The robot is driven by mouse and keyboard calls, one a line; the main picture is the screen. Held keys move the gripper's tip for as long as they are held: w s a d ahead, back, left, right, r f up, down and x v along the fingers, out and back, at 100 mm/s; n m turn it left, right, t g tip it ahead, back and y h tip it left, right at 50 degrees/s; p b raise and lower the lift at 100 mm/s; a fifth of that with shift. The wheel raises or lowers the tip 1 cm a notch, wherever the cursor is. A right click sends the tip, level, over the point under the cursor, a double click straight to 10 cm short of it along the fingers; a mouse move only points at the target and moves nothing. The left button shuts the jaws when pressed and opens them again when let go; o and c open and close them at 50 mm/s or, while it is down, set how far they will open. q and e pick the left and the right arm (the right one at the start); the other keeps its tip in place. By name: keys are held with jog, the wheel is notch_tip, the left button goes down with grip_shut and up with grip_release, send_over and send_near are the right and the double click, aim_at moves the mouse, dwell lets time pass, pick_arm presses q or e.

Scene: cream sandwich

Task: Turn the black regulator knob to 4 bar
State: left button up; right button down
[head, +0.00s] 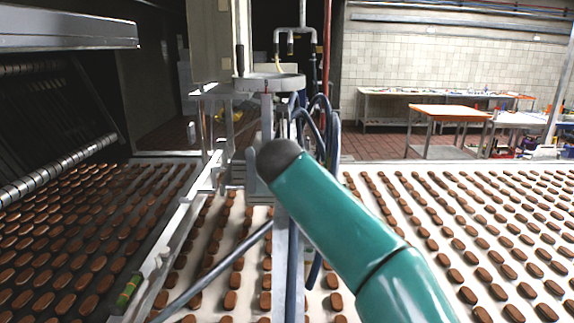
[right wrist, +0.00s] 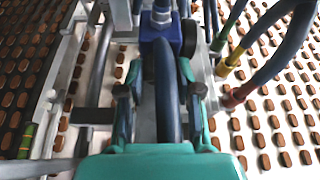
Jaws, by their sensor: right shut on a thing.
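In the right wrist view a blue regulator body (right wrist: 154,32) stands on the machine's upright, with a dark round part (right wrist: 187,40) at its right side. My right gripper (right wrist: 163,78) reaches up to this unit with one finger on each side, shut on the black regulator knob. A thick dark hose (right wrist: 168,98) runs between the fingers and covers most of the grip. The knob's marks and any pressure reading cannot be made out. In the head view my teal right arm hides the regulator and the gripper. My left gripper is not in view.
Several hoses (head: 333,135) hang close around the upright. Coloured hose fittings (right wrist: 234,95) stick out just right of my gripper. A metal rail (head: 190,205) runs along the left. Brown biscuits cover the white conveyor (head: 385,290) on both sides.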

jog(key=shift+d+m+y, duration=0.15)
jog(key=shift+m+y, duration=0.55)
jog(key=shift+m, duration=0.3)
jog(key=shift+m+y, duration=0.6)
jog(key=shift+m, duration=0.4)
jog(key=c, duration=0.8)
grip_release()
jog(key=shift+o, duration=0.2)
jog(key=v, duration=1.2)
jog(key=shift+f, duration=0.15)
